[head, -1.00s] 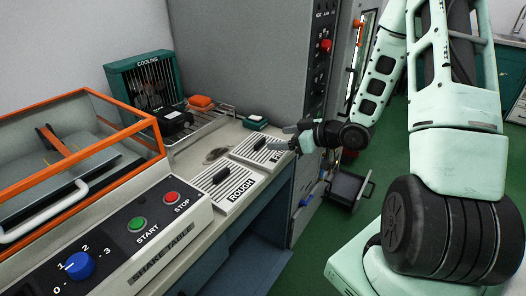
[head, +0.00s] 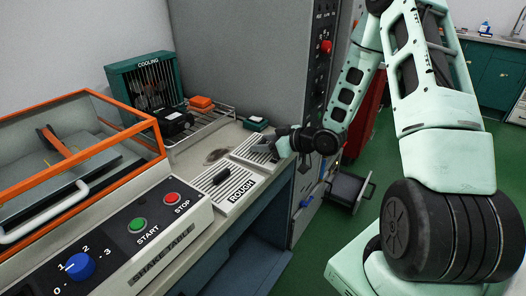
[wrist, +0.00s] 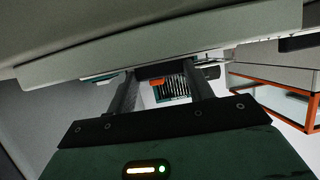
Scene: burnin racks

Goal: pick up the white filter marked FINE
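The white slatted filter beyond the one marked ROUGH (head: 224,190) lies on the bench (head: 187,158); I take it as the FINE filter (head: 243,152). Its label and dark handle are hidden behind my gripper (head: 262,148). My gripper is low over this filter's right part in the head view; whether it touches cannot be told. In the wrist view the two dark fingers (wrist: 161,82) stand apart, with no object seen held between them. A pale slab crosses the top of that view; I cannot tell whether it is filter or bench.
A shake table (head: 150,245) with an orange-framed cage stands in front left. A green cooling unit (head: 146,82) and a wire rack (head: 208,122) are behind. A small green-and-white block (head: 256,123) lies past the filter. A tall grey cabinet (head: 262,60) bounds the back.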

